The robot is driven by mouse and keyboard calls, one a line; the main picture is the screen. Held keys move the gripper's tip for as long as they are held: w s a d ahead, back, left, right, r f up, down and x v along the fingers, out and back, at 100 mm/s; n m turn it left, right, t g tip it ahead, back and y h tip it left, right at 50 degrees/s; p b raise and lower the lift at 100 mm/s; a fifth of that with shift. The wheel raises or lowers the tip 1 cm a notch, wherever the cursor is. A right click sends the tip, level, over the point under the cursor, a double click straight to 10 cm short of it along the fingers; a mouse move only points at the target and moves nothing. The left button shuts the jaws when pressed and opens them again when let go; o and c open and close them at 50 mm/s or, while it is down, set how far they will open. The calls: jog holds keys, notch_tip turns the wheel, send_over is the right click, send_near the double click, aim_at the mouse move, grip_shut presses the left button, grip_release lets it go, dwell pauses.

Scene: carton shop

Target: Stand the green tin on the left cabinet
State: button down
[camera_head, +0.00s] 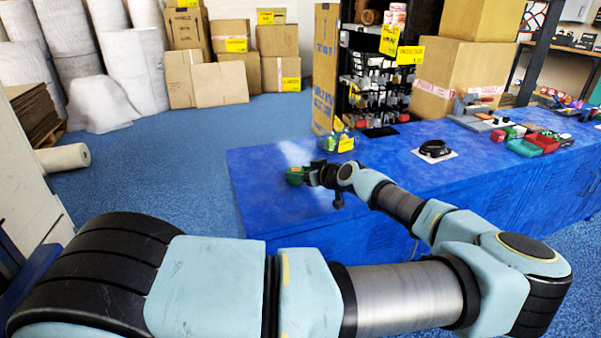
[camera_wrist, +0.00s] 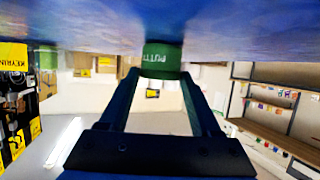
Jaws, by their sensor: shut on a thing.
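The green tin (camera_head: 295,177) is at the left part of the blue cabinet top (camera_head: 268,208) in the head view. My gripper (camera_head: 309,175) reaches it from the right and is shut on it. In the wrist view, which is upside down, the tin (camera_wrist: 162,57) sits between my two fingertips (camera_wrist: 162,74), with white lettering on its side. It looks upright. Its base is at or very near the blue surface (camera_wrist: 80,22); I cannot tell whether it touches.
A small clear container (camera_head: 334,141) with a yellow tag stands behind the tin. A black round item (camera_head: 433,149) on a white sheet, a red bin (camera_head: 543,142) and a green bin (camera_head: 522,148) lie further right. The cabinet top around the tin is clear.

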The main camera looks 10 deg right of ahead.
jog(key=shift+f, duration=0.2)
jog(key=shift+c, duration=0.5)
grip_release()
jog(key=shift+r, duration=0.1)
jog(key=shift+r, duration=0.1)
jog(key=b+v, duration=0.2)
jog(key=v, duration=1)
jog(key=shift+s+d, duration=0.1)
